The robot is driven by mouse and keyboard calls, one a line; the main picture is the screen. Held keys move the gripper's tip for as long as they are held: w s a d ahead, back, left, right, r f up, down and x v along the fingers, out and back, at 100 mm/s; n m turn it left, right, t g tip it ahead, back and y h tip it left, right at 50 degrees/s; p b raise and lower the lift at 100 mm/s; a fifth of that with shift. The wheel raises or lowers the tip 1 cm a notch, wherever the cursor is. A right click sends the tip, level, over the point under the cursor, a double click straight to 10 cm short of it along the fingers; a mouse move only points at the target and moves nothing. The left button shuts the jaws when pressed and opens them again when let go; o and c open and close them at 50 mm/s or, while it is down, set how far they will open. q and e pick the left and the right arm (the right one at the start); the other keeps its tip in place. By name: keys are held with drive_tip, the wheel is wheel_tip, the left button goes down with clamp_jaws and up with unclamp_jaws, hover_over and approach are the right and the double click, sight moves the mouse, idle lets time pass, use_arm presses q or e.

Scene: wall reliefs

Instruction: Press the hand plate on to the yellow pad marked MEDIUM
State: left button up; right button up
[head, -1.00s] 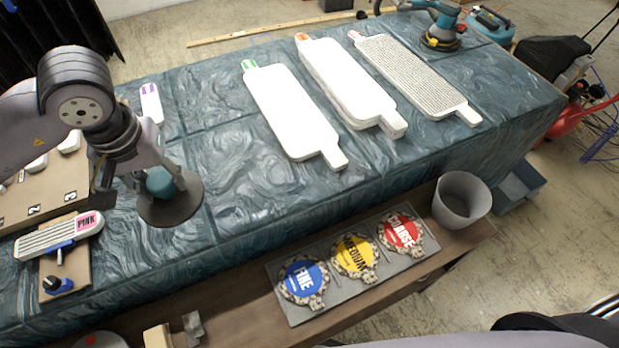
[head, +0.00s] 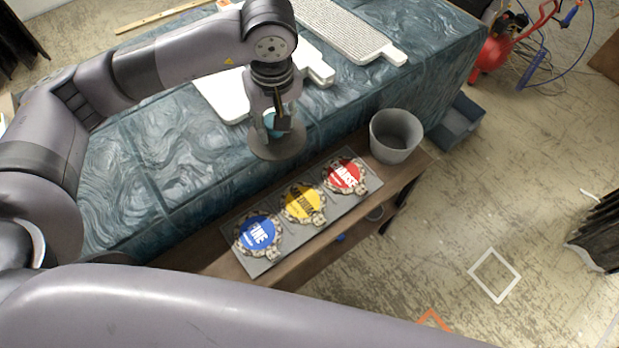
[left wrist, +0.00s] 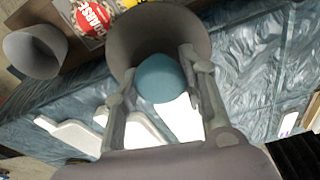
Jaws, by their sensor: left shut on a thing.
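My left gripper (head: 270,121) is shut on the teal knob of the hand plate, a round grey-brown disc (head: 280,147). The plate hangs over the front edge of the draped table, behind the yellow MEDIUM pad (head: 303,202) in the head view and apart from it. The yellow pad lies on a grey tray (head: 266,264) between the blue FINE pad (head: 257,235) and the red COARSE pad (head: 345,174). In the left wrist view the teal knob (left wrist: 160,78) sits between both fingers, and the disc hides most of the yellow pad. My right gripper is not in view.
A grey bucket (head: 395,138) stands right of the tray on the brown bench. White boards (head: 226,95) lie on the blue-green draped table (head: 130,180) behind my left gripper. Open floor lies to the right of the bench.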

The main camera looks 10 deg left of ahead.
use_arm(q)
drive_tip(key=f+n, duration=0.1)
drive_tip(key=w+d+f+n, duration=0.1)
drive_tip(key=n, duration=0.1)
drive_tip(key=w+d+f+n, duration=0.1)
drive_tip(key=f+n, duration=0.1)
drive_tip(key=shift+g+y, duration=0.3)
drive_tip(key=shift+g, duration=0.1)
drive_tip(key=shift+s+d+f+n+g+h+b, duration=0.35)
drive_tip(key=shift+f+n+b, duration=0.3)
drive_tip(key=shift+f+n, duration=3)
drive_tip(key=shift+s+d+f+n+g+h+b, duration=0.15)
drive_tip(key=shift+d+f+n+g+b, duration=0.4)
drive_tip(key=shift+f+n, duration=3.1)
drive_tip(key=shift+s+d+f+n+g+h+b, duration=0.25)
drive_tip(key=shift+f+n+b, duration=0.5)
drive_tip(key=shift+f+n, duration=2.9)
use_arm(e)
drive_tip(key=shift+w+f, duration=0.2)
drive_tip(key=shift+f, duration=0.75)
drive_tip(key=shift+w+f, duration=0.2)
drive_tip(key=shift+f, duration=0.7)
use_arm(q)
drive_tip(key=shift+f+m+b, duration=0.3)
drive_tip(key=shift+f+m, duration=0.75)
drive_tip(key=shift+f, duration=0.25)
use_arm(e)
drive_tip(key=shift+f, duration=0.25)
